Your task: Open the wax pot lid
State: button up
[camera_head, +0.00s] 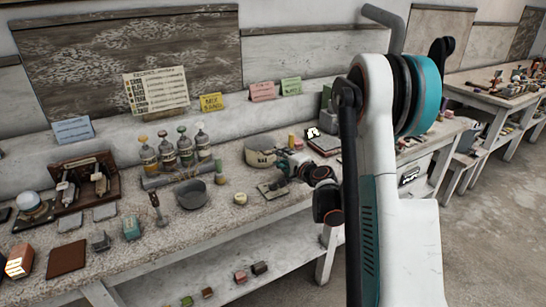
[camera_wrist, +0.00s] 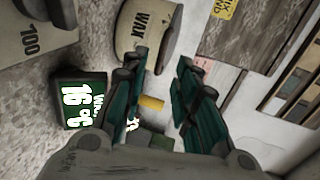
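The wax pot (camera_head: 259,157) is a cream, round pot with dark lettering, standing on the bench in the middle of the head view. In the wrist view the pot (camera_wrist: 147,28) shows at the top centre, with WAX on its side. Its lid cannot be made out clearly. My gripper (camera_head: 287,167) is just right of the pot in the head view, partly hidden by my own arm. In the wrist view my gripper (camera_wrist: 160,68) has two teal fingers spread apart with nothing between them. The pot lies beyond the fingertips; contact cannot be told.
A yellow cylinder (camera_wrist: 152,103) stands near the fingers. A dark box with a bright display (camera_wrist: 80,100) is to their left. A grey bowl (camera_head: 191,194), a small round jar (camera_head: 240,198) and several bottles (camera_head: 168,152) stand left of the pot. The wall is close behind.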

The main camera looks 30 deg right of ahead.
jog(key=b, duration=0.2)
send_near(263, 144)
jog(key=w+f, duration=0.3)
jog(key=shift+w+d+f, duration=0.1)
jog(key=shift+d, duration=0.2)
grip_shut()
